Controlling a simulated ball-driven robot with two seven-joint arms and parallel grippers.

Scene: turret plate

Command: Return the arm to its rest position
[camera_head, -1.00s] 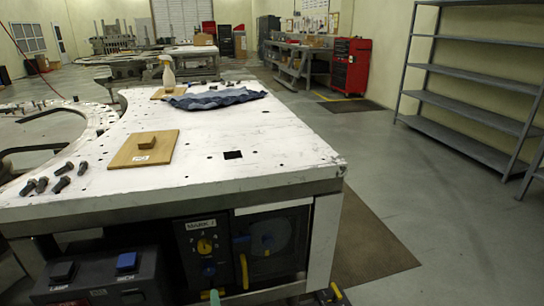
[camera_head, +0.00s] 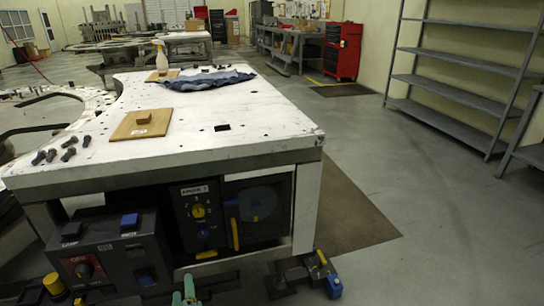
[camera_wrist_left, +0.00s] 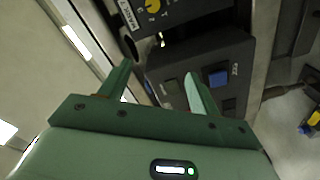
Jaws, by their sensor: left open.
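My left gripper (camera_head: 186,294) shows only as green fingertips at the bottom edge of the head view, low in front of the turret plate's table. In the left wrist view my left gripper (camera_wrist_left: 160,85) is open, with nothing between its two green fingers. Beyond the fingers are the dark control box with its blue button (camera_wrist_left: 218,78) and the panel with a yellow knob (camera_wrist_left: 153,6). The fingers look apart from both, though the exact gap cannot be told. My right gripper is not in view.
The white table (camera_head: 250,115) carries a wooden board (camera_head: 128,130) with a small block, several dark bolts (camera_head: 68,154) and a blue cloth (camera_head: 210,80). The control box (camera_head: 118,252) stands at front left. Grey shelves (camera_head: 470,65) stand at right. The floor between is open.

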